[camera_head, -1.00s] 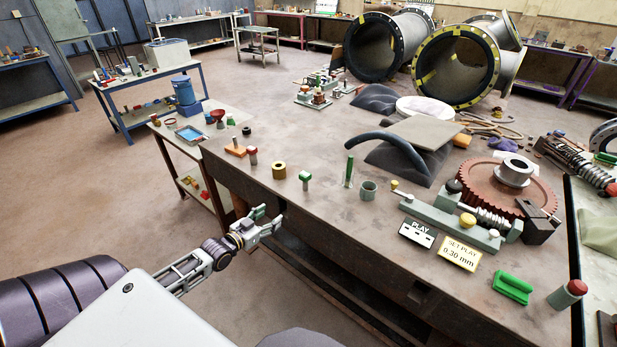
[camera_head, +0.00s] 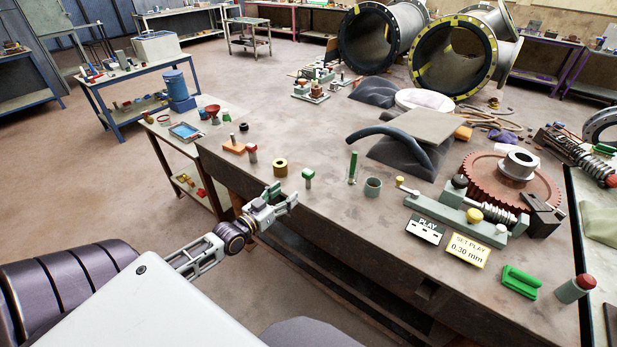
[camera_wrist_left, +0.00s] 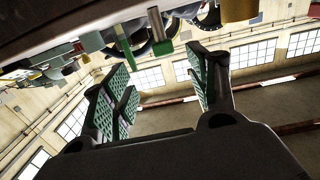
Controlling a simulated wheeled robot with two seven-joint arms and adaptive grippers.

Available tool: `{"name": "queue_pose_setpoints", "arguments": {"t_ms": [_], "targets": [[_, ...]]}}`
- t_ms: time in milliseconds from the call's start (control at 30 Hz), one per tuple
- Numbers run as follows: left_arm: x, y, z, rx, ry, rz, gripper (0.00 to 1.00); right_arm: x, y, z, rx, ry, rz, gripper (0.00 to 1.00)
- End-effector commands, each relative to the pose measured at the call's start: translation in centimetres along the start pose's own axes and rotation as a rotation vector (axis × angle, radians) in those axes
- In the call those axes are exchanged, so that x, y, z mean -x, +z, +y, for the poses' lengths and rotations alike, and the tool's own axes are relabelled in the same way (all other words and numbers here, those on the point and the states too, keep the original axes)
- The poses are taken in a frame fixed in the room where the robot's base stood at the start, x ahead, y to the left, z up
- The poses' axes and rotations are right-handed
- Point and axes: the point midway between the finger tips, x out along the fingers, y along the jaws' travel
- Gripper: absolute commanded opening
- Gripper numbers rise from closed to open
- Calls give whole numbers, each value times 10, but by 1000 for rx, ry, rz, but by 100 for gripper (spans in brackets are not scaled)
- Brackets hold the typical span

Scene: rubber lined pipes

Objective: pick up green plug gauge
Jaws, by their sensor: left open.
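The green plug gauge (camera_head: 308,175) stands upright near the front edge of the big table, green head up on a grey stem. In the left wrist view, which is upside down, its green head (camera_wrist_left: 163,47) shows beyond and between my fingers. My left gripper (camera_head: 284,197) is open and empty, at the table's front edge, just left of and nearer than the gauge, and apart from it. Its two green-padded fingers are spread in the left wrist view (camera_wrist_left: 165,78). My right gripper is not in view.
A brass ring (camera_head: 280,168) and a red-headed gauge (camera_head: 251,153) stand left of the green gauge. A tall green pin (camera_head: 353,168) and a grey-green cup (camera_head: 373,187) stand right of it. The table's front edge (camera_head: 345,232) lies beside my gripper.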

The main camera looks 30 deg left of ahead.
Motion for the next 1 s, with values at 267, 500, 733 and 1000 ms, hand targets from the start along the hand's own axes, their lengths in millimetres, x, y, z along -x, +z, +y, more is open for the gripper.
{"name": "queue_pose_setpoints", "arguments": {"t_ms": [267, 500, 733, 1000], "targets": [[0, -8, -1, -13, -4, 34, 59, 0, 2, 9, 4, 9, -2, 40], [0, -7, -1, -16, -4, 33, 59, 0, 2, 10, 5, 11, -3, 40], [-2, -8, -1, -16, -5, 34, 59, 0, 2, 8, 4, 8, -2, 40], [-17, -8, -1, -15, -5, 36, 59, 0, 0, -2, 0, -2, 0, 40]]}}
